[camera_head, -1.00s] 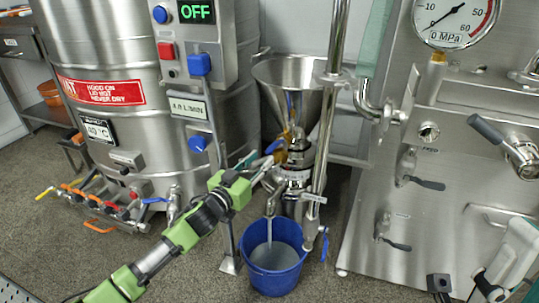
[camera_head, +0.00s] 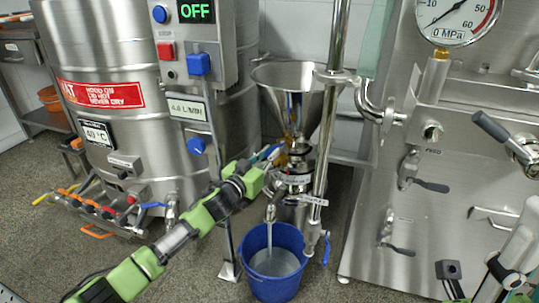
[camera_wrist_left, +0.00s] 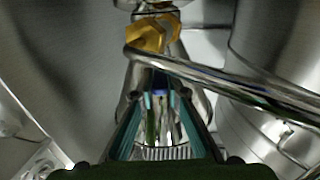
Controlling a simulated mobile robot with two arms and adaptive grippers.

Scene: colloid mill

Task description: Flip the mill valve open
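The colloid mill (camera_head: 298,165) stands in the middle of the head view, under a steel funnel hopper (camera_head: 292,85). My left gripper (camera_head: 273,156) reaches the mill from the left, just below the hopper. A small blue part (camera_head: 276,149) shows at its tips; I cannot tell whether this is the valve's lever. In the left wrist view the teal fingers (camera_wrist_left: 158,88) converge towards an orange-yellow fitting (camera_wrist_left: 148,36), with a blue spot between them. Whether they grip anything is unclear.
A blue bucket (camera_head: 275,264) with grey liquid stands under the mill's spout (camera_head: 270,211). A steel pole (camera_head: 327,140) rises close right of the mill. A large tank (camera_head: 110,60) and a control box reading OFF (camera_head: 196,35) stand left; a steel panel (camera_head: 370,235) stands right.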

